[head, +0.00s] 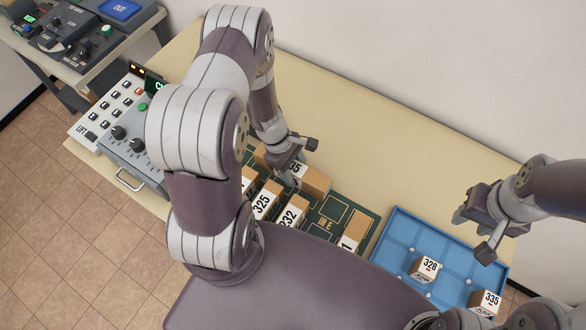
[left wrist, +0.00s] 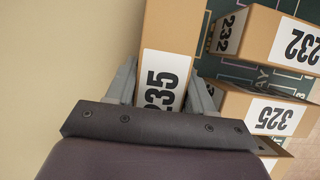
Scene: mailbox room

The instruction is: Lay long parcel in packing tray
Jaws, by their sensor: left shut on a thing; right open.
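A long brown parcel (head: 317,182) with a white label, partly hidden and ending in 35, is at the back edge of the green mat (head: 322,216). My left gripper (head: 291,168) is shut on it. In the left wrist view the parcel (left wrist: 172,30) runs between the two fingers (left wrist: 163,92). I cannot tell whether it touches the mat. The blue tray (head: 389,236), which looks like the packing tray, is to the right of the mat. My right gripper (head: 482,232) is open and empty above the tray's back right part.
Parcels 325 (head: 264,200) and 232 (head: 291,216) and another tall parcel (head: 355,232) stand on the mat, close to the held parcel. Boxes 328 (head: 426,268) and 335 (head: 487,301) are in the tray's front part. A control panel (head: 128,120) is at left. The back tabletop (head: 390,140) is clear.

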